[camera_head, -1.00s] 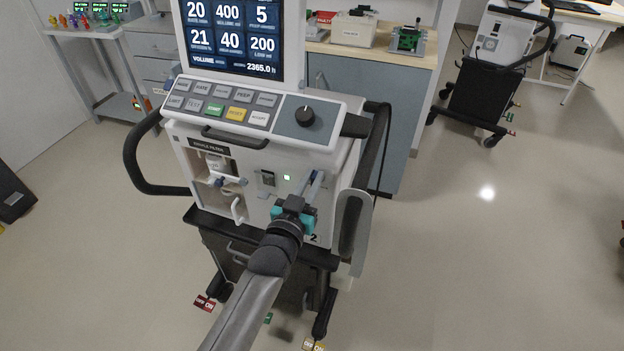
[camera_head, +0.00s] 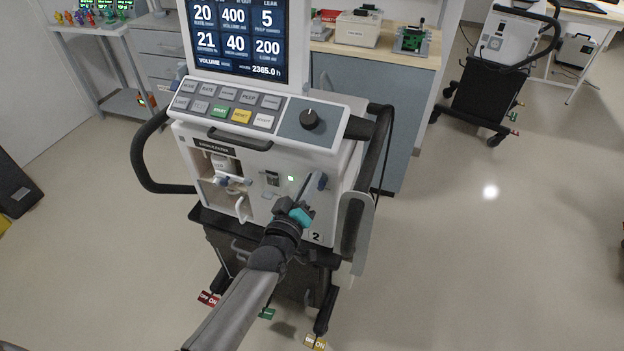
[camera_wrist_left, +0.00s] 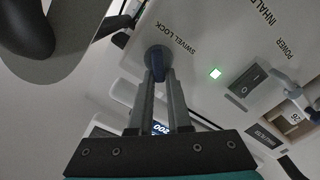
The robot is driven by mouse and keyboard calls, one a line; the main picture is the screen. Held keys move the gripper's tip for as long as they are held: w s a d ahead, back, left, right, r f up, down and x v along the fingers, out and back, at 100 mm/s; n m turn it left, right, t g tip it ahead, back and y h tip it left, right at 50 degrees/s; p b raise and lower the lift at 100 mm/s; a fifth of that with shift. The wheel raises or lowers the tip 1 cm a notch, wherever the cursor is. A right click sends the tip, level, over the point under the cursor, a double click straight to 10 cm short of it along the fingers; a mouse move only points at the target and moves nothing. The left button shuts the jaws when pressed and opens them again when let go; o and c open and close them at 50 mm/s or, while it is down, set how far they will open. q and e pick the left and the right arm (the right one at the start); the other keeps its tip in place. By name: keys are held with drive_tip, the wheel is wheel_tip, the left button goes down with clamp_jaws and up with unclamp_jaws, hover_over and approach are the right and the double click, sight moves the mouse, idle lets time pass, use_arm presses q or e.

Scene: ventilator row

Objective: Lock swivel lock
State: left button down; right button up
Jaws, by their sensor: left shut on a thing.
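The ventilator (camera_head: 262,165) stands in front of me on a dark cart. Its swivel lock, a blue knob (camera_head: 322,181), is on the lower right of the front panel; it also shows in the left wrist view (camera_wrist_left: 157,66) beside the words SWIVEL LOCK. My left gripper (camera_head: 309,186) comes in from below, with its fingers closed on the two sides of the knob. In the left wrist view the fingertips (camera_wrist_left: 158,80) hold the blue knob against its grey base. My right gripper is not in view.
A green light (camera_wrist_left: 215,73) and a power switch (camera_wrist_left: 247,84) are near the lock. A black side handle (camera_head: 150,165) sticks out at the left. Caster pedals with ON/OFF tags (camera_head: 314,342) are at the cart's foot.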

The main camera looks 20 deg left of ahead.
use_arm(q)
drive_tip(key=shift+a+f+n+b, duration=0.1)
drive_tip(key=shift+f+n+b, duration=0.2)
drive_tip(key=shift+n, duration=1.35)
drive_tip(key=shift+a+f+n+b, duration=0.15)
drive_tip(key=shift+n+b, duration=0.2)
drive_tip(key=shift+n, duration=1.25)
drive_tip(key=shift+a+f+n+b, duration=0.1)
drive_tip(key=shift+f+n+b, duration=0.2)
drive_tip(key=shift+n, duration=1.35)
drive_tip(key=shift+r, duration=0.1)
drive_tip(key=c, duration=0.9)
unclamp_jaws()
drive_tip(key=shift+o, duration=0.2)
drive_tip(key=s+p, duration=0.1)
drive_tip(key=s, duration=1.4)
drive_tip(key=shift+a, duration=0.35)
drive_tip(key=shift+s, duration=0.1)
